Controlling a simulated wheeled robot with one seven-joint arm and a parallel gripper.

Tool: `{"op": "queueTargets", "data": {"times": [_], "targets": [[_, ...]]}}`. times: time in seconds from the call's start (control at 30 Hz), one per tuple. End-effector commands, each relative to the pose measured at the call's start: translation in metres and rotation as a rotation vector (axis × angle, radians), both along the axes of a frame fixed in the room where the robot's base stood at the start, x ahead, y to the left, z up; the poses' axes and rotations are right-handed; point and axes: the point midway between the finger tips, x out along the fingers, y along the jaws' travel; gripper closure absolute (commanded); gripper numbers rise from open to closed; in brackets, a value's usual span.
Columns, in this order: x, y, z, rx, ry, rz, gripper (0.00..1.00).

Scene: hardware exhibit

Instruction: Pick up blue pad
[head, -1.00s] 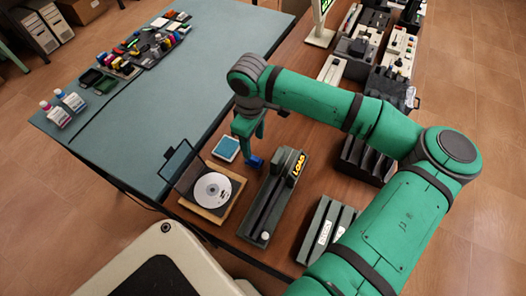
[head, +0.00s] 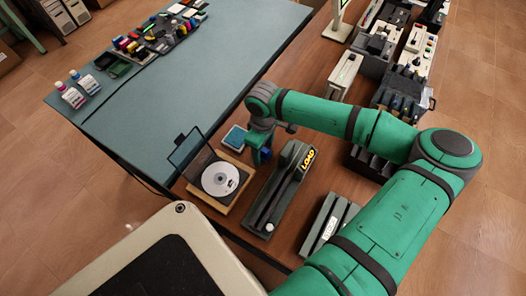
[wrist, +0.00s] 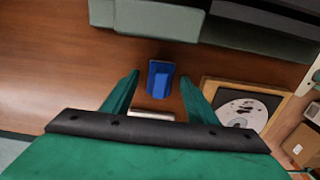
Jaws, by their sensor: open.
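A small dark blue block (head: 265,155) with a raised grip stands on the brown table, just beyond the disc case. In the wrist view the blue block (wrist: 160,78) lies between and slightly ahead of my fingertips, apart from both. A flat light-blue square pad (head: 235,138) in a pale frame lies left of my gripper. I cannot tell which of these two the task calls the blue pad. My gripper (head: 258,145) is open and empty, pointing down close to the blue block; its green fingers (wrist: 160,76) show spread apart in the wrist view.
An open disc case (head: 220,178) on a wooden tray is near my gripper. A dark fixture marked LOAD (head: 282,190) stands to the right. A slotted grey rack (head: 328,222) is nearer. The green mat (head: 200,85) has much free room.

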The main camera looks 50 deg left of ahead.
Motion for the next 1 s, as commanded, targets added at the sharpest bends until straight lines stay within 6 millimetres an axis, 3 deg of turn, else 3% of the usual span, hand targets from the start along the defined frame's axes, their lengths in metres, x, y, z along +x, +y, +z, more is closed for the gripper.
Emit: {"op": "queueTargets", "data": {"times": [0.2, 0.4, 0.77, 1.0], "targets": [[0.0, 0.0, -0.001, 0.0, 0.0, 0.0, 0.49], [0.0, 0.0, 0.0, 0.0, 0.0, 0.0, 0.92], [0.0, 0.0, 0.003, 0.001, 0.0, 0.0, 0.92], [0.0, 0.001, 0.03, 0.004, -0.001, 0.0, 0.92]]}}
